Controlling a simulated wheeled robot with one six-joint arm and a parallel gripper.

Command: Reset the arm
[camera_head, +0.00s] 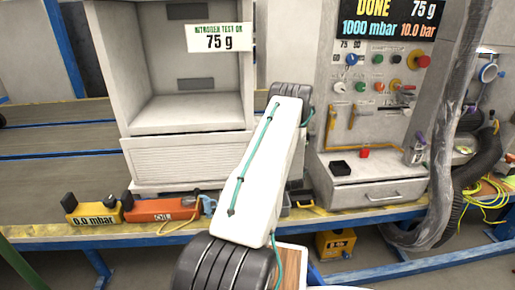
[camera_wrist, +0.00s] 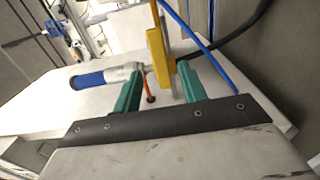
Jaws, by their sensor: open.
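My arm (camera_head: 262,175) rises through the middle of the head view as a white link with a teal cable. My gripper (camera_wrist: 158,88) shows in the wrist view as two green fingers standing apart, so it is open. The gripper is hidden in the head view.
An open grey cabinet (camera_head: 190,150) stands behind my arm. A panel (camera_head: 385,20) reads DONE, 75 g, 1000 mbar, 10.0 bar. A yellow 0.0 mbar box (camera_head: 92,210) and an orange OIL unit (camera_head: 160,210) sit on the bench. Thick hoses (camera_head: 440,170) hang at right.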

